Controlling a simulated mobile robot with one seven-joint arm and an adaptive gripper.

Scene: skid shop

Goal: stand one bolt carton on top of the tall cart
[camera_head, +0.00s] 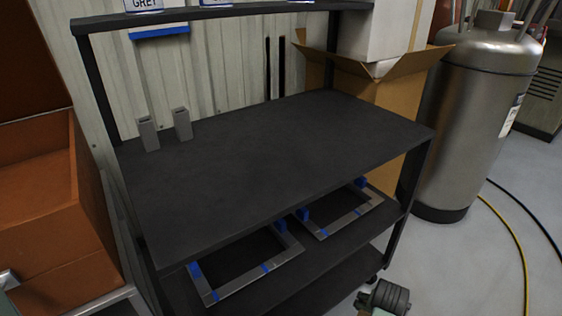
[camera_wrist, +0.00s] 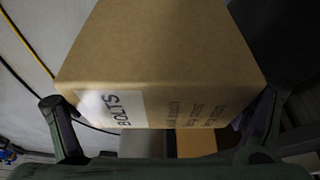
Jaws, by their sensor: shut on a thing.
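The bolt carton (camera_wrist: 160,60) is a brown cardboard box with a white "BOLTS" label and dark print, seen in the wrist view. My gripper (camera_wrist: 160,108) is shut on it, with one finger at each side. The carton does not show in the head view. The tall cart (camera_head: 270,160) is black, with a flat top, lower shelves and a raised rail at the back. I see no carton on the top.
Grey frames with blue pieces (camera_head: 250,283) lie on the shelf below the top. An open cardboard box (camera_head: 395,100) and a metal tank (camera_head: 475,120) stand to the right. Orange bins (camera_head: 50,190) are at the left. Yellow and black hoses (camera_head: 517,240) cross the floor.

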